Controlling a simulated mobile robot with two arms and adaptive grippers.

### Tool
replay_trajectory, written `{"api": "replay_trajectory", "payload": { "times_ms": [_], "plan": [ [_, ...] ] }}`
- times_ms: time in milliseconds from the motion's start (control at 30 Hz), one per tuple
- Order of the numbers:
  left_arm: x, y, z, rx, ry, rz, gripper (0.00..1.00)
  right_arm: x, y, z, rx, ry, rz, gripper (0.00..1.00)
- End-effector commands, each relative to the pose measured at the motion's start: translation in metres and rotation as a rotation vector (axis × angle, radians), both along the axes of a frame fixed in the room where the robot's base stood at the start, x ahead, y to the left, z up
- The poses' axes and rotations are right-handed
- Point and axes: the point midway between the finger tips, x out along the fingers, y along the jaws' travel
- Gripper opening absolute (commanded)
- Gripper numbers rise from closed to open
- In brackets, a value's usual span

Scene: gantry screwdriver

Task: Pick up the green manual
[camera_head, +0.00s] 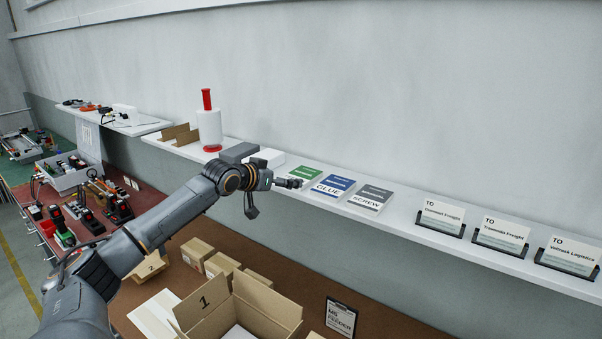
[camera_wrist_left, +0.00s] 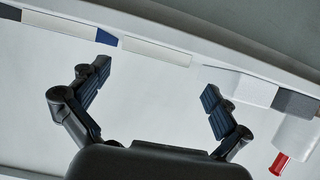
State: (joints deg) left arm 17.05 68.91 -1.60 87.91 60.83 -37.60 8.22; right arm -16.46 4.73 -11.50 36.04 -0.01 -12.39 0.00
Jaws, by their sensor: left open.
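The green manual (camera_head: 304,173) lies flat on the white wall shelf, left of the blue GLUE manual (camera_head: 333,186) and the grey SCREW manual (camera_head: 371,197). My left gripper (camera_head: 291,183) is open and empty, just in front of the green manual's near left side, and partly covers it. In the left wrist view the open fingers (camera_wrist_left: 155,82) point toward a white page edge (camera_wrist_left: 155,51), which appears to be the green manual's; its green cover does not show clearly there. The blue manual (camera_wrist_left: 60,25) lies to its left in that view. My right gripper is not in view.
Left of the manuals on the shelf stand a white box (camera_head: 268,157), a grey box (camera_head: 238,152) and a white roll (camera_head: 209,128) with red ends. Card holders (camera_head: 440,218) stand to the right. Below is a brown table with an open cardboard box (camera_head: 245,305).

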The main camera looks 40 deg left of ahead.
Motion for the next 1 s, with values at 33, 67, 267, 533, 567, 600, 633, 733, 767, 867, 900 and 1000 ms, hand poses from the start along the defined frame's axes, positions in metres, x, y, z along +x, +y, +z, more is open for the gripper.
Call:
{"api": "replay_trajectory", "payload": {
  "times_ms": [33,67,267,533,567,600,633,733,767,867,900,1000],
  "plan": [
    [0.004,0.0,0.002,-0.004,-0.003,0.001,1.0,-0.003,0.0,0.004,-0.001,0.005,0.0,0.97],
    [0.007,0.0,0.001,-0.003,-0.002,-0.001,1.0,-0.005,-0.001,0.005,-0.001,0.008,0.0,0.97],
    [0.013,-0.001,-0.003,0.001,0.0,-0.003,1.0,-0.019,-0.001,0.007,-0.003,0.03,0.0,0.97],
    [0.041,-0.004,0.0,-0.004,-0.001,-0.003,1.0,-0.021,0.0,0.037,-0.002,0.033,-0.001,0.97],
    [0.045,-0.005,0.0,-0.003,0.0,-0.003,1.0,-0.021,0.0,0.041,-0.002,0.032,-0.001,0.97],
    [0.05,-0.003,-0.004,-0.003,-0.001,-0.002,1.0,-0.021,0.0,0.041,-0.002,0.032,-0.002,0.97],
    [0.052,-0.003,-0.007,-0.003,0.0,-0.002,1.0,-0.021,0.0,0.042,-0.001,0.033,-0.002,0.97],
    [0.06,-0.002,-0.011,-0.002,0.0,-0.002,1.0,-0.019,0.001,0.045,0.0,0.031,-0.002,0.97],
    [0.061,-0.001,-0.013,-0.002,0.001,-0.002,1.0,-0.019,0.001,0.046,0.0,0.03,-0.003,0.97],
    [0.064,-0.001,-0.015,0.002,0.0,-0.003,1.0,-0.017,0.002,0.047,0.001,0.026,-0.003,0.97],
    [0.065,-0.001,-0.016,0.002,0.0,-0.003,1.0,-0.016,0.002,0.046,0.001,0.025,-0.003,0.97],
    [0.064,-0.001,-0.016,0.003,0.001,-0.003,1.0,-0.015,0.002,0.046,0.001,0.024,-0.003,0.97]
  ]
}}
